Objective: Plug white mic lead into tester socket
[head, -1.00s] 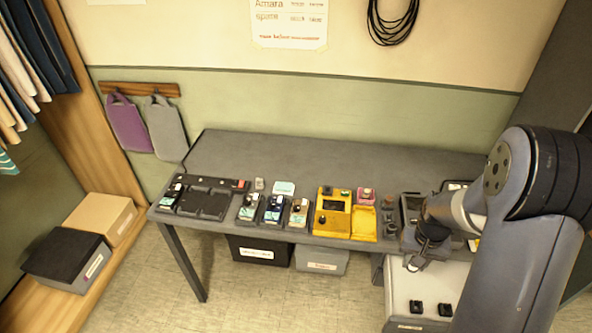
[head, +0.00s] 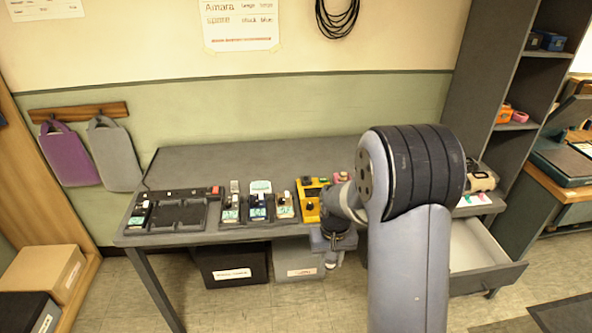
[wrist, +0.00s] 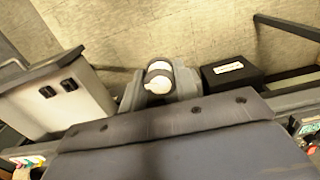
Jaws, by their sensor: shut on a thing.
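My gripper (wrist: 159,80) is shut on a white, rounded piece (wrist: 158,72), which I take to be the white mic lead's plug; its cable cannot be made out. In the head view my gripper (head: 333,258) hangs at the table's front edge, below and in front of the yellow tester (head: 308,207). The tester stands on the grey table, partly hidden behind my arm. I cannot make out its socket. The held piece is apart from the tester.
Small pedals (head: 257,207) and a black tray (head: 178,213) stand left on the table (head: 250,160). A black box (head: 232,268) and a grey box (head: 298,263) sit beneath. An open drawer (head: 488,250) juts out at right. Shelves (head: 530,90) rise behind it.

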